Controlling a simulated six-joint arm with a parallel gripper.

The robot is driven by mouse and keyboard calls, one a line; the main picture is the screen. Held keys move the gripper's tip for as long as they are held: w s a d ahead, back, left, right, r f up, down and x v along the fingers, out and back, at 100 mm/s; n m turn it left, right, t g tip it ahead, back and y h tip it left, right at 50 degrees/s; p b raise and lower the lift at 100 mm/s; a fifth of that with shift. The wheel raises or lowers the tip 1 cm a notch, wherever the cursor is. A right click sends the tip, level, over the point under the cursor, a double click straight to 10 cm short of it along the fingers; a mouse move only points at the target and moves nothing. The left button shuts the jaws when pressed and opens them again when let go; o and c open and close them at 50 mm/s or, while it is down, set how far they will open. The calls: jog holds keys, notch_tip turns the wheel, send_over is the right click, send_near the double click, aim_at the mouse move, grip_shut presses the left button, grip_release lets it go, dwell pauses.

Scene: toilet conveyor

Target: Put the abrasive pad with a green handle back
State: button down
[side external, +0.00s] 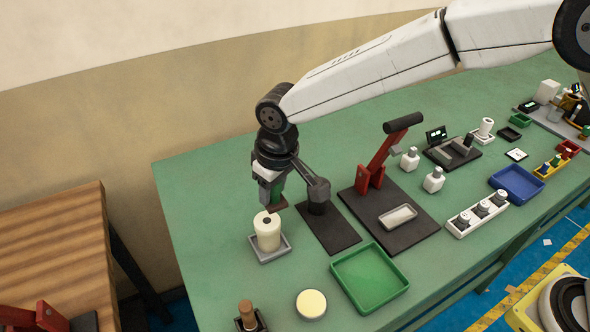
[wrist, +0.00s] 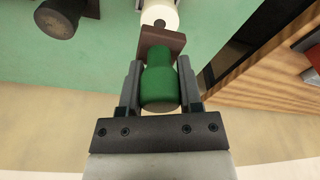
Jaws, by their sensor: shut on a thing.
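The abrasive pad has a green handle (wrist: 160,82) and a flat reddish-brown pad (wrist: 150,40) at its far end. My gripper (wrist: 160,90) is shut on the green handle, one finger on each side. In the side view my gripper (side external: 268,186) holds it above the far left part of the green table, with the brown pad (side external: 279,208) pointing down. The pad is just above and behind a cream roll (side external: 267,232) standing in a grey tray (side external: 269,256). Whether pad and roll touch, I cannot tell.
A dark fixture (side external: 318,196) on a black plate stands right of my gripper. A red-armed press (side external: 376,165) is farther right. An empty green tray (side external: 369,278), a round cream-topped tin (side external: 311,304) and a brown-handled tool (side external: 247,314) are in front. Table left of the roll is clear.

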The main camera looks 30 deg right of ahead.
jog(key=s+a+f, duration=0.3)
jog(key=s+a, duration=0.2)
jog(key=s, duration=0.3)
jog(key=w+a+f, duration=0.2)
jog(key=w, duration=0.1)
jog(key=w+a+f, duration=0.2)
jog(key=w+f, duration=0.1)
jog(key=w, duration=0.1)
jog(key=w+a+f, duration=0.3)
jog(key=shift+w+f, duration=0.15)
jog(key=shift+w, duration=0.1)
jog(key=shift+w+a+f, duration=0.3)
jog(key=shift+w+f, duration=0.1)
jog(key=shift+f, duration=0.1)
jog(key=shift+w+f, duration=0.1)
jog(key=shift+f, duration=0.05)
jog(key=shift+a+f, duration=0.1)
jog(key=shift+f, duration=1.5)
jog(key=shift+f, duration=0.1)
